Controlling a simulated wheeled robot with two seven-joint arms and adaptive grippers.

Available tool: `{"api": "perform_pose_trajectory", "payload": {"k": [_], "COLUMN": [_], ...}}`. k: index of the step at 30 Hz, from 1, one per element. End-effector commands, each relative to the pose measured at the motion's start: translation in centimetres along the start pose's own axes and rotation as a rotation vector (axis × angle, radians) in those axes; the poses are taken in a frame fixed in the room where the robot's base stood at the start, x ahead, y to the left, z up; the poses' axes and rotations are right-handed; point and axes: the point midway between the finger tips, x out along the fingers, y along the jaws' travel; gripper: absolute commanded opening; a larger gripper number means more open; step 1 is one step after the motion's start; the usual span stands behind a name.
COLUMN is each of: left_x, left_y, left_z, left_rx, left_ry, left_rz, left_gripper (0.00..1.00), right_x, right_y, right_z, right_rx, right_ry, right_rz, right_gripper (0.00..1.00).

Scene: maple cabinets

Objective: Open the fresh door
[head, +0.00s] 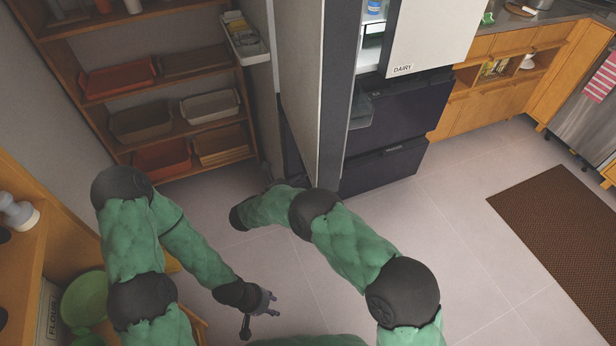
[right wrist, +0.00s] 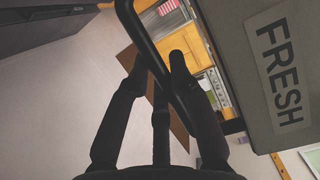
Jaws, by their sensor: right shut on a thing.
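The fresh door (head: 332,90) stands swung open in the head view, seen nearly edge-on, with the lit fridge interior (head: 370,48) showing beside it. Its FRESH label (right wrist: 286,72) shows in the right wrist view. My right gripper (right wrist: 162,68) is shut on the door's dark bar handle (right wrist: 150,48), which passes between its fingers. In the head view the right hand is hidden behind my arm and the door. My left gripper (head: 268,303) is open and empty over the floor, apart from the fridge.
The door labelled DAIRY (head: 430,38) is to the right, above dark drawers (head: 385,165). A shelf unit with bins (head: 140,122) stands at the left. A brown mat (head: 560,235) lies at the right. The floor before the fridge is clear.

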Motion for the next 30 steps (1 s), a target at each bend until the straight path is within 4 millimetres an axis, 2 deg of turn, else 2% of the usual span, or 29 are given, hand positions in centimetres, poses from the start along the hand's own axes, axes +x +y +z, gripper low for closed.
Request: {"api": "perform_pose_trajectory", "payload": {"k": [2,3,14,17,27,30], "left_x": [0.0,0.0,0.0,0.0,0.0,0.0], "left_y": [0.0,0.0,0.0,0.0,0.0,0.0], "left_z": [0.0,0.0,0.0,0.0,0.0,0.0], "left_rx": [0.0,0.0,0.0,0.0,0.0,0.0], "left_ry": [0.0,0.0,0.0,0.0,0.0,0.0], "left_rz": [0.0,0.0,0.0,0.0,0.0,0.0], "left_gripper": [0.4,0.4,0.4,0.4,0.4,0.4], "right_x": [0.0,0.0,-0.2,-1.0,-6.1,-6.9], "right_y": [0.1,0.1,0.0,0.0,0.1,0.1], "right_z": [0.0,0.0,0.0,0.0,0.0,0.0], "right_rx": [-0.001,-0.001,0.0,0.0,-0.001,-0.001], "right_ry": [0.0,0.0,-0.001,-0.002,-0.003,-0.002], "right_rz": [0.002,0.002,0.0,0.0,0.0,0.001], "right_gripper": [0.0,0.33,0.33,0.33,0.33,0.33]}}
